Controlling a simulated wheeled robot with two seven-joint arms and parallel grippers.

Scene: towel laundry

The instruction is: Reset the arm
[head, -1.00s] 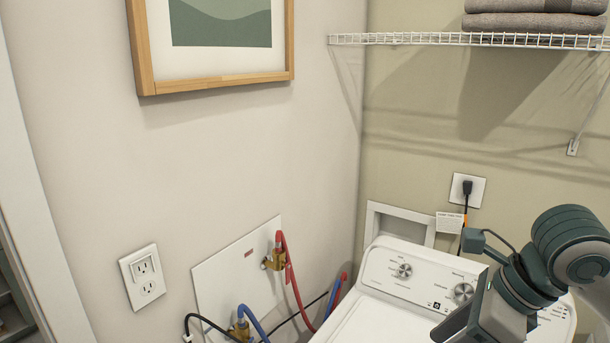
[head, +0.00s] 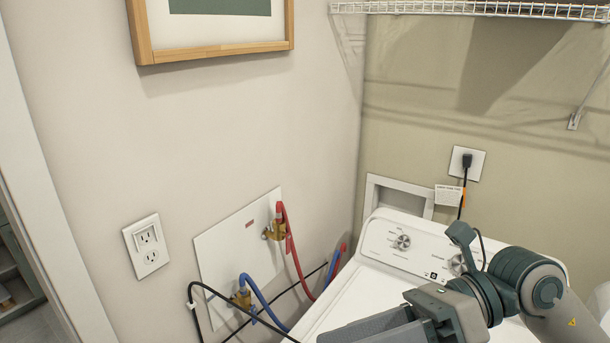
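My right arm comes in from the lower right, in front of the white washing machine (head: 343,300). Its gripper (head: 365,330) points to the lower left, over the machine's top in the picture. The dark grey gripper is cut off by the bottom edge, so its fingertips and anything between them are hidden. My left arm and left gripper are out of view.
Red and blue hoses (head: 292,262) and black cables run from a wall box (head: 235,250) to the left of the machine. A wire shelf (head: 470,9) spans the top right. A framed picture (head: 215,52) and an outlet (head: 147,246) are on the left wall.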

